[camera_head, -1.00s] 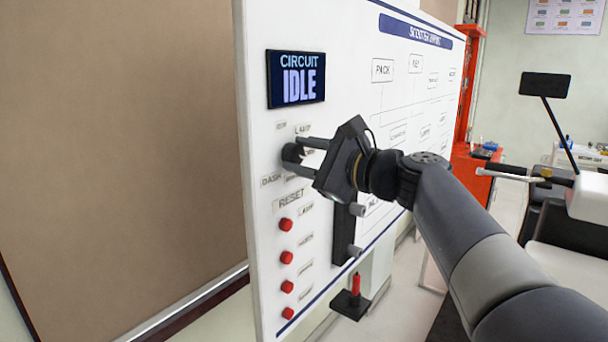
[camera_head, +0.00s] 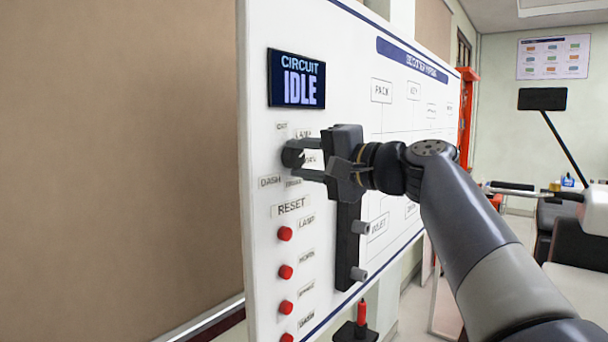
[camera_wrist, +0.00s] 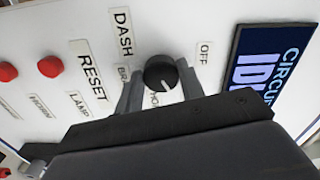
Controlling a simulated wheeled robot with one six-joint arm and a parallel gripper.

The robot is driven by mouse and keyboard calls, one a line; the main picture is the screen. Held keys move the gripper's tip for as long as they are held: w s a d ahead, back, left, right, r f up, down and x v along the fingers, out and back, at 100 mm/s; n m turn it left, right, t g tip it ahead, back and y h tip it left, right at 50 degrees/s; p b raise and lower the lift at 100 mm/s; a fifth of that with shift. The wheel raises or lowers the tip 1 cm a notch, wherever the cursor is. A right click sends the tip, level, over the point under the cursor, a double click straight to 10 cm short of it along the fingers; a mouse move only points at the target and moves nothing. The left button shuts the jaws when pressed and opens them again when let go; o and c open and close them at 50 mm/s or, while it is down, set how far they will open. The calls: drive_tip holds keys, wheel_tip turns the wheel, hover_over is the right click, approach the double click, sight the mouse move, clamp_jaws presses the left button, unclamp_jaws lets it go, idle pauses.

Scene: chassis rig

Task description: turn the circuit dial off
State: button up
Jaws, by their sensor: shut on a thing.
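The circuit dial (camera_head: 291,154) is a round black knob on the white board, below the display. In the wrist view the dial (camera_wrist: 160,72) has a short white mark on its face, toward the bottom of the picture near a partly hidden label. The OFF label (camera_wrist: 203,53) is to its right, and DASH (camera_wrist: 122,33) is to its upper left. My gripper (camera_head: 304,157) is shut on the dial, with one finger on each side, as the wrist view also shows (camera_wrist: 160,75). The display (camera_head: 297,79) reads CIRCUIT IDLE.
Red buttons (camera_head: 285,234) run down the board below the RESET label (camera_head: 291,206). A black stand with a red-handled piece (camera_head: 357,325) is below. A scooter handlebar (camera_head: 515,187) is at the right.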

drive_tip(key=n+b, duration=0.1)
drive_tip(key=n, duration=0.1)
drive_tip(key=n+b, duration=0.1)
drive_tip(key=n, duration=0.1)
drive_tip(key=n+b, duration=0.2)
drive_tip(key=shift+f+n, duration=0.3)
drive_tip(key=n+b, duration=0.3)
drive_tip(key=n, duration=0.3)
drive_tip(key=shift+w+d, duration=0.1)
drive_tip(key=shift+w, duration=0.05)
drive_tip(key=o, duration=1)
drive_tip(key=shift+r, duration=0.1)
drive_tip(key=b+v, duration=0.1)
drive_tip(key=v, duration=1)
drive_tip(key=p+x, duration=0.1)
drive_tip(key=x, duration=1)
